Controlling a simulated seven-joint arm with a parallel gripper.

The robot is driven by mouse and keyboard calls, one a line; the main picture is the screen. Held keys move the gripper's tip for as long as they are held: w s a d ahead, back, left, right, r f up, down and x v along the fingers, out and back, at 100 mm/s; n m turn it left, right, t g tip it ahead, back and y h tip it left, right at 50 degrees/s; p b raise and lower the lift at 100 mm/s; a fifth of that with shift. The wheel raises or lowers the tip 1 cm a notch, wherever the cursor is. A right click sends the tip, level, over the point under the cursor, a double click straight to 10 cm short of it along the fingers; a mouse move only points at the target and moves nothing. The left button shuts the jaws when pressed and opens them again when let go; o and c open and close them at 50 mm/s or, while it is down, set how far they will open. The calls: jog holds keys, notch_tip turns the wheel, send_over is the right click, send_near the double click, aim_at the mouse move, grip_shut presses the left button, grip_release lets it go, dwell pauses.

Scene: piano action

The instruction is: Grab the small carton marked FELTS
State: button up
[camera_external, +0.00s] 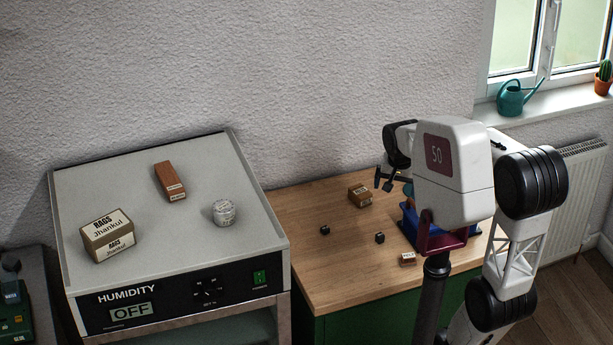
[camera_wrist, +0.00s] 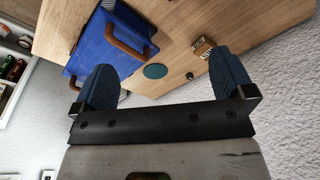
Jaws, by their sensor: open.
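Two small brown cartons with pale labels are on the wooden bench: one at the back (camera_external: 360,195) and a smaller one near the front edge (camera_external: 408,260). Their lettering is too small to read, so I cannot tell which says FELTS. In the wrist view a labelled brown carton (camera_wrist: 202,47) lies on the bench, beyond and between my fingers, nearer the right one. I cannot tell which of the two it is. My gripper (camera_wrist: 165,77) is open and empty, with blue pads apart. Externally my arm partly hides it above the bench.
A blue case (camera_wrist: 108,45) with brown handles is on the bench, with a green disc (camera_wrist: 155,71) nearby. Small black cubes (camera_external: 325,230) lie around. The grey cabinet (camera_external: 140,168) at left holds a RAGS carton (camera_external: 107,236), a reddish-brown block (camera_external: 170,181) and a pale jar (camera_external: 223,212).

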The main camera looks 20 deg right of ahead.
jog(key=w+f+m, duration=0.4)
jog(key=w+f, duration=0.1)
jog(key=w, duration=0.7)
jog(key=m+g, duration=0.2)
jog(key=m, duration=0.3)
send_over(356, 189)
jog(key=f, duration=0.8)
jog(key=shift+s+f, duration=0.25)
jog(key=shift+f, duration=0.05)
jog(key=shift+w+f, duration=0.2)
jog(key=shift+f, duration=1.25)
jog(key=shift+f, duration=0.1)
jog(key=shift+f, duration=2.55)
